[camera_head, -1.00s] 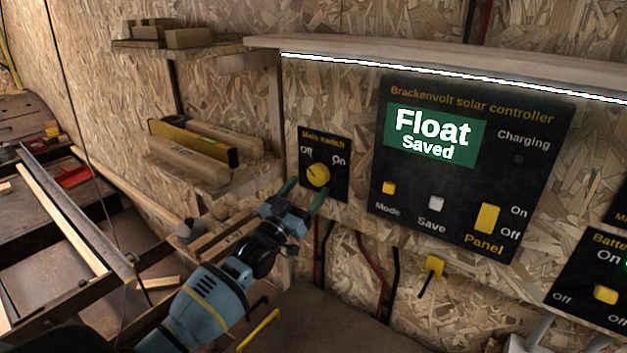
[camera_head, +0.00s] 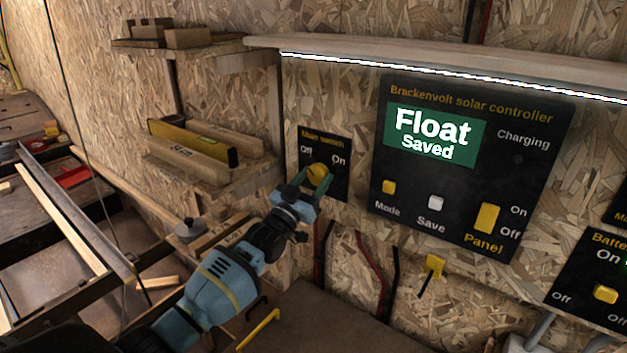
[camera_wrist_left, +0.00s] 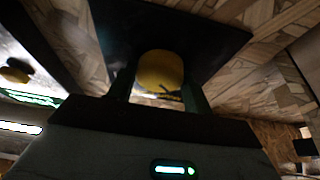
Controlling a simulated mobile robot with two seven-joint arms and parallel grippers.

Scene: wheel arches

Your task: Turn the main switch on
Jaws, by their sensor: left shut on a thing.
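The main switch is a round yellow knob (camera_head: 317,174) on a small black panel (camera_head: 337,185) marked Off on the left and On on the right. My left gripper (camera_head: 314,179) is at the knob, its green fingers on either side of it and shut on it. In the left wrist view the yellow knob (camera_wrist_left: 160,70) sits between the two fingers in front of the dark panel (camera_wrist_left: 190,30). The knob's pointer is not clear enough to read. My right gripper is not in view.
The solar controller (camera_head: 470,170), reading "Float Saved", is on the wall right of the switch. A shelf with a yellow level (camera_head: 192,142) and wood blocks is to the left. A yellow key-like handle (camera_head: 434,265) and cables hang below.

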